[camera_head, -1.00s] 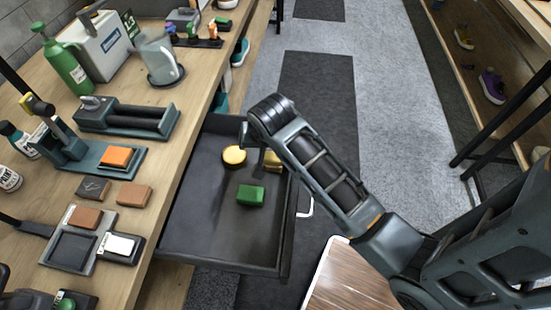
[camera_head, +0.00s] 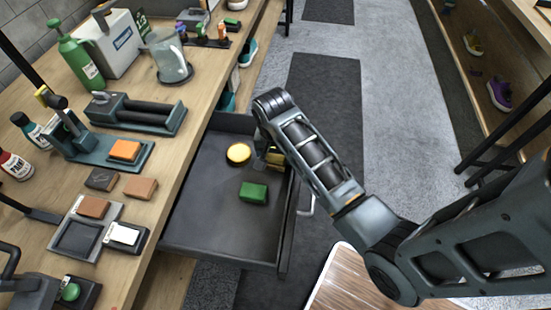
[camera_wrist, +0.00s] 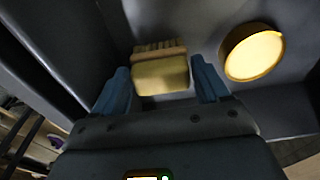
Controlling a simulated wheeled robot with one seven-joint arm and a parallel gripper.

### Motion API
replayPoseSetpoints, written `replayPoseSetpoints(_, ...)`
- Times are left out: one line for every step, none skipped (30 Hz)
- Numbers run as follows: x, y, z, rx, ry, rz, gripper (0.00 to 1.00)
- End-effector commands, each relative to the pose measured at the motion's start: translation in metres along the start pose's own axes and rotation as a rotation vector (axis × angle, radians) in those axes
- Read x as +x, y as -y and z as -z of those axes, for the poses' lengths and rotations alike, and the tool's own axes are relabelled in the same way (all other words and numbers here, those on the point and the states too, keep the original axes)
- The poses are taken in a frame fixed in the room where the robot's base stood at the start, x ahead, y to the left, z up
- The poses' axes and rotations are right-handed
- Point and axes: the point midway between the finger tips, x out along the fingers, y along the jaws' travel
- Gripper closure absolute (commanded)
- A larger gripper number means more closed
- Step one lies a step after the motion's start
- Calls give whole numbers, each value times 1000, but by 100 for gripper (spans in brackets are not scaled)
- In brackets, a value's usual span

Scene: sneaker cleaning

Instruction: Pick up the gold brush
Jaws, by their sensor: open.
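The gold brush (camera_wrist: 161,77), a small yellow block with pale tan bristles, lies in the open drawer near its right wall. In the head view the brush (camera_head: 275,158) is mostly hidden by my arm. My gripper (camera_wrist: 160,72) is open, with one blue finger on each side of the brush. I see no clear contact between the fingers and the brush. In the head view my fingers are largely hidden behind my wrist.
A round yellow tin (camera_head: 238,153) and a green block (camera_head: 254,193) also lie in the drawer (camera_head: 205,235). The tin (camera_wrist: 253,52) is just right of my gripper in the wrist view. The workbench (camera_head: 170,165) left of the drawer is crowded. The drawer's front is clear.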

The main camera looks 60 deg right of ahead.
Motion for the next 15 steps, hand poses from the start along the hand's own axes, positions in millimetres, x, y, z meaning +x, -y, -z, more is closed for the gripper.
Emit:
replayPoseSetpoints(6,0,0,1,0,0,26)
replayPoseSetpoints(8,0,0,1,0,0,26)
replayPoseSetpoints(11,0,0,0,1,0,26)
replayPoseSetpoints(13,0,0,0,0,1,26)
replayPoseSetpoints(14,0,0,0,-1,2,26)
replayPoseSetpoints(14,0,0,0,-1,2,26)
replayPoseSetpoints(14,0,0,0,-2,2,26)
replayPoseSetpoints(14,0,0,0,-2,2,26)
replayPoseSetpoints(14,0,0,0,-2,2,26)
replayPoseSetpoints(14,0,0,0,-2,2,26)
replayPoseSetpoints(14,1,0,0,-2,2,26)
replayPoseSetpoints(14,1,0,0,-2,2,27)
replayPoseSetpoints(14,1,0,0,-2,2,30)
replayPoseSetpoints(14,1,0,0,-2,2,33)
replayPoseSetpoints(14,1,0,0,-2,2,37)
